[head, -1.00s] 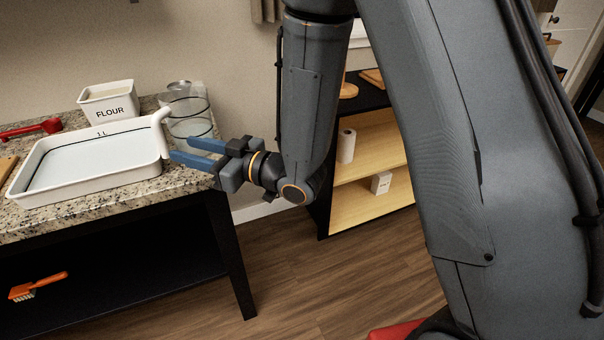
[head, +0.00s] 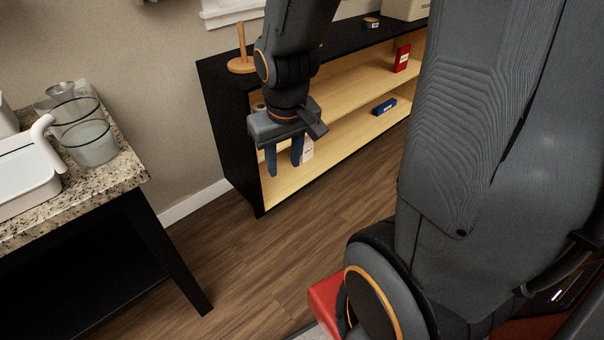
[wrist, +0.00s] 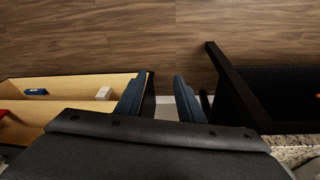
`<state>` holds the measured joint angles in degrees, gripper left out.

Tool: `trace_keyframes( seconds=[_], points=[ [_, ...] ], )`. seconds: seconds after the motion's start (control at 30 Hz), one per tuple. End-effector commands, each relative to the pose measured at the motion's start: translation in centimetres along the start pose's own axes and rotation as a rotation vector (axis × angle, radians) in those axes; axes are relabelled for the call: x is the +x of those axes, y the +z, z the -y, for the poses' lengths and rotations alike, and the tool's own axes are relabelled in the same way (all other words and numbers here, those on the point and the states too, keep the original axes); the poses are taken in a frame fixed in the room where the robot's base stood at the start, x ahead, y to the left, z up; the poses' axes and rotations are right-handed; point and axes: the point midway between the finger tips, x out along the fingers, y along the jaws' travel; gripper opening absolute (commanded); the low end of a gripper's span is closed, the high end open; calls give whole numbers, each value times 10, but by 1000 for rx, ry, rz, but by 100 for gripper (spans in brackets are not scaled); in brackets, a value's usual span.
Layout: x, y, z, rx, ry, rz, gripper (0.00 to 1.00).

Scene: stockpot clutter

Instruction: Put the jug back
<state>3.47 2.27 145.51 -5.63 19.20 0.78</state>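A white curved handle (head: 41,130) stands up between a shallow white rectangular vessel (head: 28,185) and clear glass vessels (head: 92,143) on the granite counter, at the left of the head view. I cannot tell which of them the handle belongs to, so which one is the jug is unclear. The white vessel is cut off by the left edge. My gripper (head: 285,164) is well to the right of the counter, pointing down in front of the black shelf unit. Its blue fingers are apart with nothing between them, also in the wrist view (wrist: 158,96).
The black shelf unit (head: 225,120) has pale wooden shelves holding a white box (head: 307,150), a blue box (head: 384,106) and a red box (head: 402,58). A wooden stand (head: 242,62) is on its top. Wooden floor (head: 240,255) lies open between counter and shelf.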

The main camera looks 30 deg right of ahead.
Motion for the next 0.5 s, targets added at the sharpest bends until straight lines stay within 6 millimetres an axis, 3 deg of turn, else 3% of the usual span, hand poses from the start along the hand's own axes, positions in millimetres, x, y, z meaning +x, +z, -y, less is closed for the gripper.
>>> trace_keyframes(
  seconds=[0.1,0.2,0.5],
  points=[
    [-17,39,-6,84,-14,128,35],
    [-26,59,-6,121,-28,197,35],
    [-31,68,-5,136,-35,231,35]
  ],
)
